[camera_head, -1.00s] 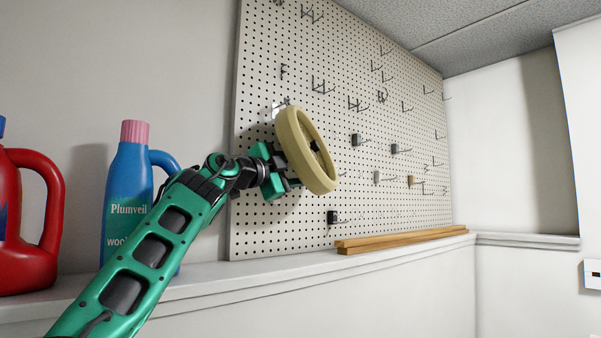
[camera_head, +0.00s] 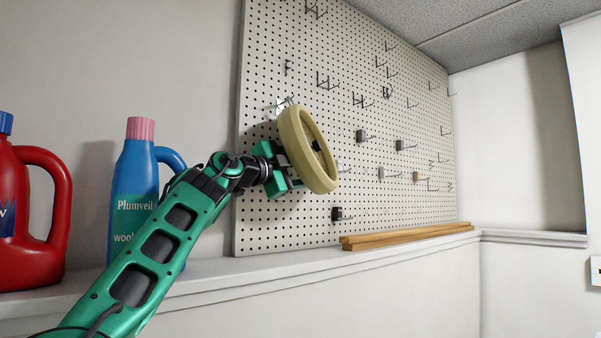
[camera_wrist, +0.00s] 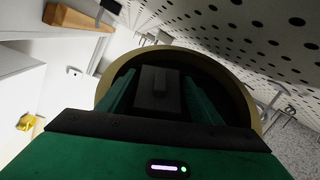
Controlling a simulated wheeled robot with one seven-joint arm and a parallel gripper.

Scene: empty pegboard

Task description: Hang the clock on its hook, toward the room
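The clock (camera_head: 291,134) is a round disc with a thick cream rim, held upright in front of the left part of the pegboard (camera_head: 262,215). Its dark back faces my gripper in the wrist view (camera_wrist: 118,80), and its rim fills the middle there. My gripper (camera_head: 290,168) reaches in from the left and is at the clock's back. In the wrist view its green fingers lie on both sides of a dark block on the back, seemingly shut on it. Metal hooks stick out near the clock's top edge (camera_head: 284,103). Which hook belongs to the clock I cannot tell.
Many wire hooks (camera_head: 326,82) and small blocks (camera_head: 362,136) dot the pegboard. Wooden strips (camera_head: 408,235) lie on the ledge (camera_head: 300,264) below. A blue bottle (camera_head: 132,180) and a red jug (camera_head: 35,225) stand left, close to my arm.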

